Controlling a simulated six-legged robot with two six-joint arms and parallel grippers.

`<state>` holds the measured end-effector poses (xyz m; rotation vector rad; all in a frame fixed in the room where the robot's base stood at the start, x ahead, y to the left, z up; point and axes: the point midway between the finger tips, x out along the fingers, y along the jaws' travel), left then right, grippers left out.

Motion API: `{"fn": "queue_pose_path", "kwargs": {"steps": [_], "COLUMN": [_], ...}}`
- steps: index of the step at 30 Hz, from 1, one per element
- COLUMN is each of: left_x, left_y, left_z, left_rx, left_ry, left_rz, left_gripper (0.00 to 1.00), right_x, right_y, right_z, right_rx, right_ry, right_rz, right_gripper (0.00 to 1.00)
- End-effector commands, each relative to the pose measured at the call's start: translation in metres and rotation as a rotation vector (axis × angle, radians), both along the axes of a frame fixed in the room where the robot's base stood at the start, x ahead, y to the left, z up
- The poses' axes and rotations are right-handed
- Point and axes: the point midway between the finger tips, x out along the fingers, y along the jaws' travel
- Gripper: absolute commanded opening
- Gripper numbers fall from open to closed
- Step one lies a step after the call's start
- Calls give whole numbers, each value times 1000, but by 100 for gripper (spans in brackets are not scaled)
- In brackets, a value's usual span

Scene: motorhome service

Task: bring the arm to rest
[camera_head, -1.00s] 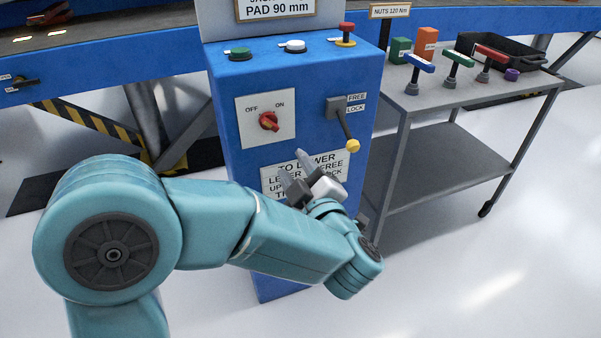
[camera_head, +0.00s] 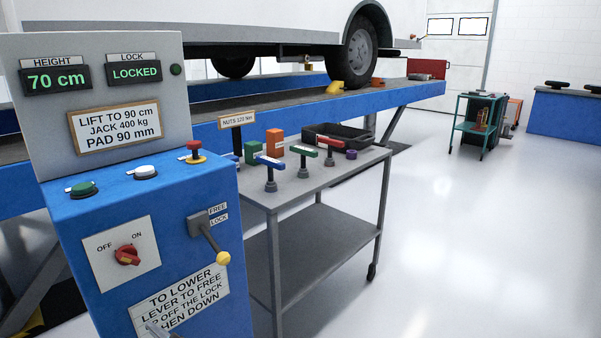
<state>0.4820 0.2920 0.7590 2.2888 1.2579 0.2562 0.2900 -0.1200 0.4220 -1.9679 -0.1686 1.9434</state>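Only a small grey fingertip of my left gripper (camera_head: 160,331) shows, at the bottom edge in front of the instruction sign on the blue control console (camera_head: 205,190). The rest of that gripper and its arm are out of frame, so I cannot tell whether it is open or shut. My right gripper is not in view. The console's lever (camera_head: 208,238) with a yellow knob hangs down to the right, its knob by the sign. The red rotary switch (camera_head: 127,255) sits on a white OFF/ON plate. The displays read 70 cm and LOCKED.
A grey trolley (camera_head: 325,185) stands right of the console, with T-handled tools, small blocks and a black tray (camera_head: 337,137) on top. Behind, a blue lift platform (camera_head: 290,115) carries a white vehicle. The floor at right is open, with a teal cart (camera_head: 478,125) farther back.

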Motion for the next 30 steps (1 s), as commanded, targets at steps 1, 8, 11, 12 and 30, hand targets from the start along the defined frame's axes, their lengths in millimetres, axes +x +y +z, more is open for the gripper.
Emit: {"fn": "queue_pose_path", "kwargs": {"steps": [1,8,11,12,30], "left_x": [4,-16,-50,-65,-193], "left_y": [11,-20,-57,-72,-173], "left_z": [-48,-234,-289,-304,-259], "left_rx": [-2,-236,-371,-421,-691], "left_ry": [117,584,762,826,1300], "left_rz": [-50,-477,-676,-751,-1349], "left_gripper": [42,42,42,42,42], "right_x": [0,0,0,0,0], "right_y": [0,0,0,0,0], "right_z": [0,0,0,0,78], "right_rx": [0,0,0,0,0], "right_ry": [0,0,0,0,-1], "right_rz": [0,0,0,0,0], "right_gripper": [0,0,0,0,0]}}
